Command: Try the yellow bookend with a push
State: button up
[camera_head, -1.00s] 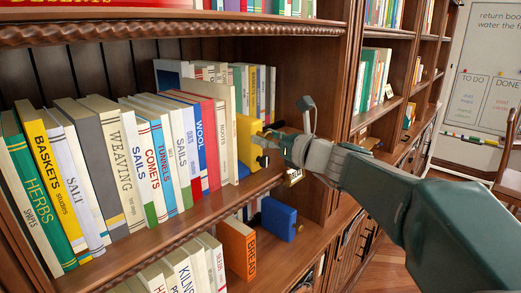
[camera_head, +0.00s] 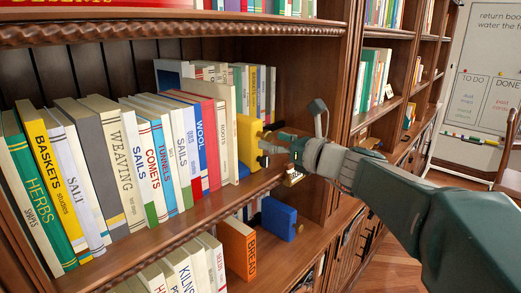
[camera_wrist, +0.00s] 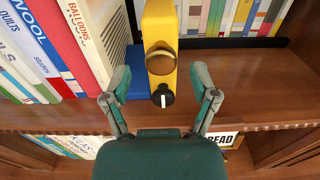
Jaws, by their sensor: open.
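The yellow bookend (camera_head: 249,141) stands upright on the middle shelf at the right end of a row of books. In the wrist view the yellow bookend (camera_wrist: 160,20) is top centre, with a round brass-brown knob and, below it, a black dial with a white mark. My gripper (camera_head: 270,147) is just to the right of the bookend in the head view. In the wrist view my gripper (camera_wrist: 161,82) is open and empty, its fingers spread to either side of the black dial. A gap to the bookend seems to show; contact cannot be told.
Upright books (camera_head: 166,150) fill the shelf left of the bookend. A blue block-like bookend (camera_head: 278,218) and an orange book (camera_head: 238,248) are on the shelf below. Bare shelf (camera_wrist: 245,80) lies right of the yellow bookend. A shelf upright (camera_head: 340,110) stands close to my arm.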

jog(key=v, duration=0.5)
jog(key=shift+s+d, duration=0.2)
jog(key=shift+s, duration=0.05)
dwell(0.3)
